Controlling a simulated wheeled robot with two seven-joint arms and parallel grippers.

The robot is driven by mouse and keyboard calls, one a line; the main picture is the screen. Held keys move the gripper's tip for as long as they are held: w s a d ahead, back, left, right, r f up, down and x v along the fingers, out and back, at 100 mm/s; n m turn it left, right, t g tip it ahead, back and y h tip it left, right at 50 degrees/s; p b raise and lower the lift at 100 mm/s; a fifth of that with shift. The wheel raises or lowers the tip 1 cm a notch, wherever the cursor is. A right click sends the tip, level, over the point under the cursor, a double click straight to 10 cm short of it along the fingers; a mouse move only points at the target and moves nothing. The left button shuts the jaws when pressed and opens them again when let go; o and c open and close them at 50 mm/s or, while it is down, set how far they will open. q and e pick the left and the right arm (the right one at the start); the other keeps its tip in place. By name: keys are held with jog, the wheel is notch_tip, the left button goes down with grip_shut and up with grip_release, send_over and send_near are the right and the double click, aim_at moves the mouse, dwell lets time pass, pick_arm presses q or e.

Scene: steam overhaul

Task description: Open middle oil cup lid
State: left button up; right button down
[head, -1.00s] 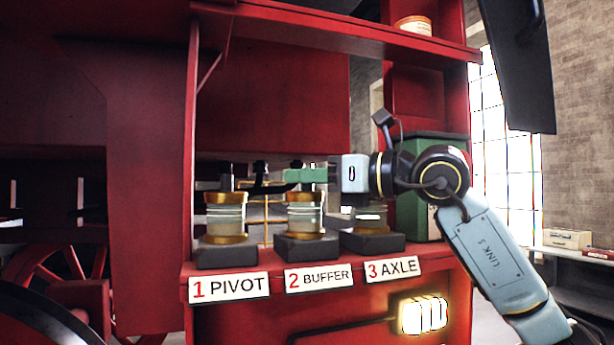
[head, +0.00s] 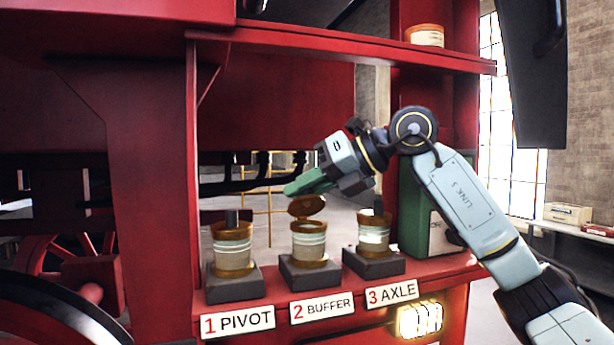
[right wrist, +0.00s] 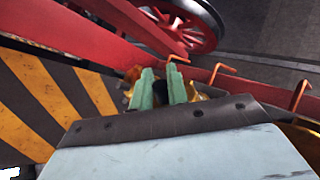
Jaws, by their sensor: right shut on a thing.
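The middle oil cup (head: 309,245), above the "2 BUFFER" label, is a glass cup with brass bands on a dark block. Its brass lid (head: 306,207) is raised and tilted above the rim, with a gap beneath it. My right gripper (head: 296,190) comes in from the right, slanting down. Its green fingers are at the lid's upper edge, shut on the lid. In the right wrist view the green fingers (right wrist: 161,88) are close together with brass showing around them; the lid itself is mostly hidden there. My left gripper is not in view.
The pivot cup (head: 232,247) stands left and the axle cup (head: 374,231) right, close on the same red ledge. A green box (head: 424,221) stands behind the axle cup. A red shelf (head: 350,52) with a tin (head: 426,36) runs above.

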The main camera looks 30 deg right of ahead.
jog(key=shift+w+d+f+m+g+y, duration=0.2)
jog(key=shift+w+m+g, duration=0.6)
jog(key=shift+g, duration=0.6)
jog(key=shift+w+d+f+m+g+y, duration=0.2)
jog(key=shift+w+m+g, duration=0.6)
jog(key=shift+g, duration=0.6)
jog(key=shift+w+d+f+m+g+y, duration=0.15)
jog(key=shift+w+m+g+y, duration=0.15)
jog(key=shift+w+m+g, duration=0.8)
jog(key=shift+s+g, duration=0.25)
jog(key=shift+g, duration=0.25)
jog(key=c, duration=1.4)
grip_release()
jog(key=shift+w, duration=0.1)
jog(key=shift+c, duration=0.2)
jog(key=shift+s+n, duration=0.2)
jog(key=shift+n, duration=0.2)
